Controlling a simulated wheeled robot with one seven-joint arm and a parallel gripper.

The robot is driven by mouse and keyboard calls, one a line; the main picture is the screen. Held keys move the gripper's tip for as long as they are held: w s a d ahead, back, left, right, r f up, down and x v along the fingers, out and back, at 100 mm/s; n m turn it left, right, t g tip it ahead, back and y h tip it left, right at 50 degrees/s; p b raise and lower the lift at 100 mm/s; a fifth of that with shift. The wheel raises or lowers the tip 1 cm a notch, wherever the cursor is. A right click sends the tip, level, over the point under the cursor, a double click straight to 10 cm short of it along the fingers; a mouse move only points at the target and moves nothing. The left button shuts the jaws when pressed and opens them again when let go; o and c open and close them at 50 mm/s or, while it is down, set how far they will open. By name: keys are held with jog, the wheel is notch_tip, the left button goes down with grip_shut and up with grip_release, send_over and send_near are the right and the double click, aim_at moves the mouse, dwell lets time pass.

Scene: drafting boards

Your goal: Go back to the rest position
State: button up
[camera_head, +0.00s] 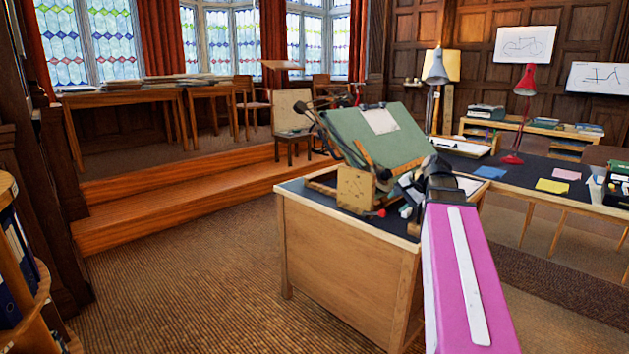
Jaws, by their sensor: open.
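My pink arm reaches forward from the bottom right of the head view. My dark gripper (412,190) is at its far end, over the right part of the wooden desk (345,262) with a dark top. The gripper is open, and I see nothing held in it. The arm's end hides part of the desk top and some small items there. I cannot tell how far the fingers are above the desk.
A tilted green drafting board (385,142) stands on the desk, with a wooden box (355,188) before it. A long table (515,182) with a red lamp (523,95) is at right. Wooden steps (190,205) are at left. The carpet (185,275) left of the desk is clear.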

jog(key=s+a+f+n+g+h, duration=0.1)
jog(key=s+f, duration=0.4)
jog(key=f, duration=0.5)
jog(key=s+a+f+n+g+h, duration=0.2)
jog(key=s+a+f+n, duration=0.2)
jog(key=f, duration=0.7)
jog(key=s+a+f+n+g+h, duration=0.2)
jog(key=s+f, duration=0.4)
jog(key=f, duration=0.5)
jog(key=shift+a+f+n+h, duration=0.15)
jog(key=shift+a+n+h, duration=0.15)
jog(key=shift+a+n, duration=0.5)
